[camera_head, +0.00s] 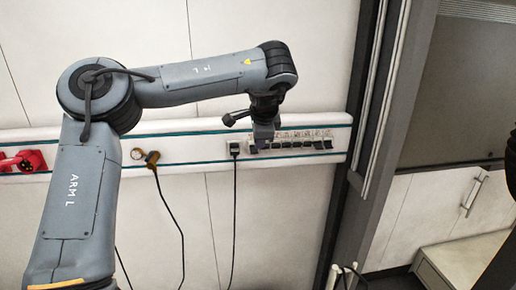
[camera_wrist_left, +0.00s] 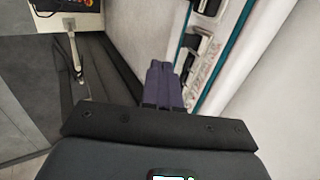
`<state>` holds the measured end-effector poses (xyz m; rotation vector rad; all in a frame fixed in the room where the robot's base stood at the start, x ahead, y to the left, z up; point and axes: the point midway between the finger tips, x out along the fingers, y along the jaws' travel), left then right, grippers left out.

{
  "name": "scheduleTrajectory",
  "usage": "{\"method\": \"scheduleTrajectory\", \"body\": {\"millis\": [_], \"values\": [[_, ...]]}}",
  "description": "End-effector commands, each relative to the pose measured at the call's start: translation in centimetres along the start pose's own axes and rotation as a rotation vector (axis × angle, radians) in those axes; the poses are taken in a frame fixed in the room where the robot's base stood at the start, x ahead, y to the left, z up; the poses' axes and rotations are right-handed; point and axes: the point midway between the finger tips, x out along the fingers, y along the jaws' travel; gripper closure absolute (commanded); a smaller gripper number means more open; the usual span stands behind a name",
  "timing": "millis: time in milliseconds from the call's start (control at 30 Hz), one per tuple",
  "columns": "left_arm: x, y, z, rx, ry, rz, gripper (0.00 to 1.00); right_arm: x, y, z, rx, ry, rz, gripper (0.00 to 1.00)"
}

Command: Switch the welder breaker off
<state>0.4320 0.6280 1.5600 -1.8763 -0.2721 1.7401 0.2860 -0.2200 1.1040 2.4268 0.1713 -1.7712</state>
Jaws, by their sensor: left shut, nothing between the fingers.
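A row of several dark breaker switches (camera_head: 296,144) sits on the white wall trunking, with small labels above them that are too small to read. I cannot tell which one is the welder breaker. My left gripper (camera_head: 264,140) is at the left end of this row, in front of the switches there and partly hiding them. In the left wrist view the gripper's two purple-grey fingers (camera_wrist_left: 165,80) are together and empty, beside the strip of switches (camera_wrist_left: 192,42). Whether the fingertips touch a switch is not clear. My right gripper is not in view.
A black plug (camera_head: 234,148) with a hanging cable is just left of the row. A brass-coloured plug (camera_head: 152,158) and red sockets (camera_head: 24,161) are further left. A dark upright post (camera_head: 372,130) stands right of the row. The wall below is mostly clear.

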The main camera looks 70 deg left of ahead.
Motion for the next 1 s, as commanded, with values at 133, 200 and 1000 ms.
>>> {"method": "scheduleTrajectory", "body": {"millis": [133, 200, 1000], "values": [[-1.6, 0.8, 0.0, 0.001, -0.001, -0.002, 1.0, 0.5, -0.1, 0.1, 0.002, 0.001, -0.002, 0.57], [-2.1, 1.0, 0.0, 0.0, 0.0, -0.001, 1.0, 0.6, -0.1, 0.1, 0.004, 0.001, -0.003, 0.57], [-0.4, 2.0, 0.3, 0.001, -0.019, 0.063, 1.0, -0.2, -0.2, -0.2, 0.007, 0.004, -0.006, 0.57]]}}
